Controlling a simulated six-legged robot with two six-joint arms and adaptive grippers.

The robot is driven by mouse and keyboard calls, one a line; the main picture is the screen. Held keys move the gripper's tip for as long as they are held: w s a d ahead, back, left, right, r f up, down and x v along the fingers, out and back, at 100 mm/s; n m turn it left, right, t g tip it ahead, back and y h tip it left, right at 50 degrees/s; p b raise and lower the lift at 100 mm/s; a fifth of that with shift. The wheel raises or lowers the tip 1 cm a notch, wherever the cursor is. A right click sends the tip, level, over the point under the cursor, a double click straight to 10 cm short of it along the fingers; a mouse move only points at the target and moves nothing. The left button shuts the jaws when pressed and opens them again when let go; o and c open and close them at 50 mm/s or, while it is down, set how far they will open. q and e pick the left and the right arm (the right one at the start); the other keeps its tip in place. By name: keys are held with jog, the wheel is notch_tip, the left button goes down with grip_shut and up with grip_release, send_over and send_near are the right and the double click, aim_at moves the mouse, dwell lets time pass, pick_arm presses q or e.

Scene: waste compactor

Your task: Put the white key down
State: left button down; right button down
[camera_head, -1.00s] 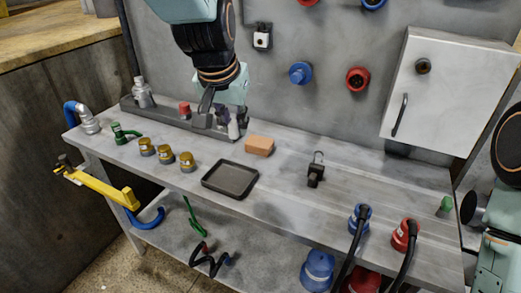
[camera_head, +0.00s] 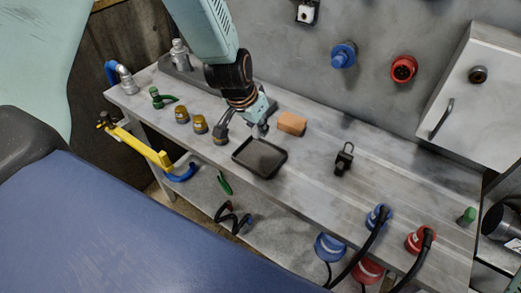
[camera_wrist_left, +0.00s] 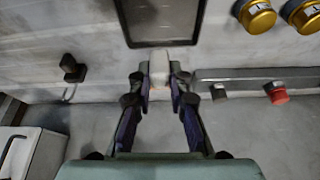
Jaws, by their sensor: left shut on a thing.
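My left gripper (camera_head: 243,121) is over the bench (camera_head: 330,200), just behind the dark shallow tray (camera_head: 259,157). In the left wrist view its fingers (camera_wrist_left: 160,88) are closed around a small pale piece, the white key (camera_wrist_left: 159,68), which shows between the fingertips close to the tray's edge (camera_wrist_left: 161,43). In the head view the key cannot be made out at the gripper. Whether it touches the bench is unclear. My right gripper is not in view.
The tray looks empty. Bench between padlock and blue plug (camera_head: 377,216) is clear.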

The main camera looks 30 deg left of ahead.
pick_arm(q)
jog(key=b, duration=0.5)
send_over(260, 156)
jog(key=s, duration=0.2)
jog(key=f, duration=0.5)
jog(key=shift+w+a+f, duration=0.2)
jog(key=shift+w+f, duration=0.05)
jog(key=shift+f, duration=0.05)
jog(key=shift+d+f, duration=0.1)
jog(key=shift+f, duration=0.2)
jog(key=shift+d+f+b, duration=0.1)
jog(key=shift+d+b, duration=0.15)
jog(key=shift+b, duration=0.05)
jog(key=f+b, duration=0.3)
jog(key=shift+a+f, duration=0.25)
jog(key=shift+a, duration=0.05)
jog(key=shift+w+d+r, duration=0.1)
jog(key=shift+d, duration=0.15)
jog(key=shift+a, duration=0.1)
jog(key=c, duration=1.7)
grip_release()
jog(key=shift+a+f, duration=0.1)
jog(key=shift+f, duration=0.15)
jog(key=o, duration=0.4)
jog(key=shift+o, duration=0.2)
jog(key=shift+r, duration=0.1)
